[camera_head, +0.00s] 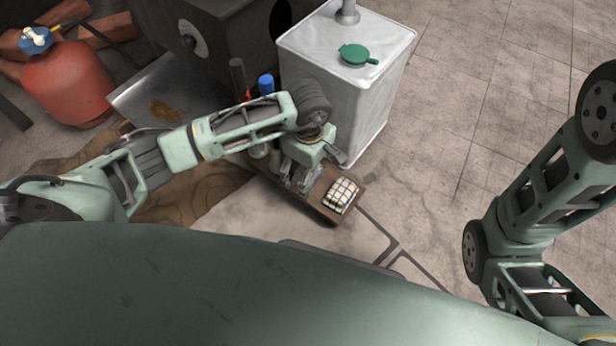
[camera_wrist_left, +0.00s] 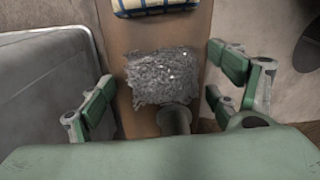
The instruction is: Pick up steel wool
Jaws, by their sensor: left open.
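The steel wool (camera_wrist_left: 163,78) is a grey, shaggy pad lying on a narrow brown board (camera_wrist_left: 118,40) in the left wrist view. In the head view it is hidden behind my left gripper. My left gripper (camera_head: 300,180) points down over the board. In the left wrist view its two green-padded fingers (camera_wrist_left: 165,95) are open, one on each side of the steel wool, with visible gaps to it. My right arm shows at the right of the head view, but its gripper is out of frame.
A checkered cloth or sponge (camera_head: 341,195) lies on the board's near end. A blue-capped bottle (camera_head: 266,84) and a red gas cylinder (camera_head: 66,85) stand left. Tiled floor at right is clear.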

